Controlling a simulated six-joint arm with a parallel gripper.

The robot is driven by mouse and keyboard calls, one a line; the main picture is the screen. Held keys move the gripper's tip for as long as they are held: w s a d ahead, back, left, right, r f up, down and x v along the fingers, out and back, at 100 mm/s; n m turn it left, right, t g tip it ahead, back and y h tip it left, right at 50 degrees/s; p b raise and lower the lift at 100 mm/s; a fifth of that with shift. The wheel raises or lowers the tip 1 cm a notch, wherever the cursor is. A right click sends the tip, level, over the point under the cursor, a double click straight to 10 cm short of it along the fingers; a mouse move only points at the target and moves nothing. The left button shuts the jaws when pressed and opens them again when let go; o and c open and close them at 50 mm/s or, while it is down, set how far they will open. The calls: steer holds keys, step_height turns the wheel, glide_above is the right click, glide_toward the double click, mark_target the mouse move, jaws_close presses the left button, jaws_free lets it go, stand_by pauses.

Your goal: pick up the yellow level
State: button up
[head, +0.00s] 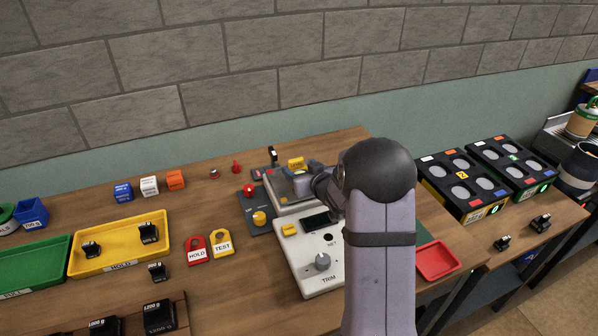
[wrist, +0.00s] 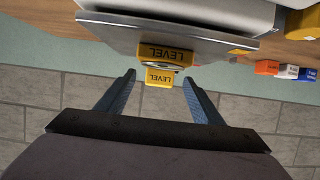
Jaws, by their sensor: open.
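The yellow level (head: 296,163) sits at the back of the grey-and-white scale (head: 299,205), behind my gripper in the head view. In the wrist view the level (wrist: 166,54) appears upside down, with the word LEVEL on its faces, at the edge of the scale's metal plate (wrist: 190,38). My gripper (wrist: 160,78) is open and empty. Its two blue fingers point at the level, one to each side, with the level's near end around the gap between the tips. I cannot tell whether either finger touches it. In the head view my arm hides much of the gripper.
A control box with a yellow knob (head: 259,218) and red button is to the left. HOLD (head: 196,250) and TEST (head: 222,243) tags lie farther left. A red tray (head: 438,260) is at the right.

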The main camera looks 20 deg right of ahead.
steer(key=shift+x, duration=1.1)
steer(key=c, duration=0.8)
steer(key=shift+o, duration=0.2)
steer(key=shift+r, duration=0.1)
step_height(320, 180, up, 10)
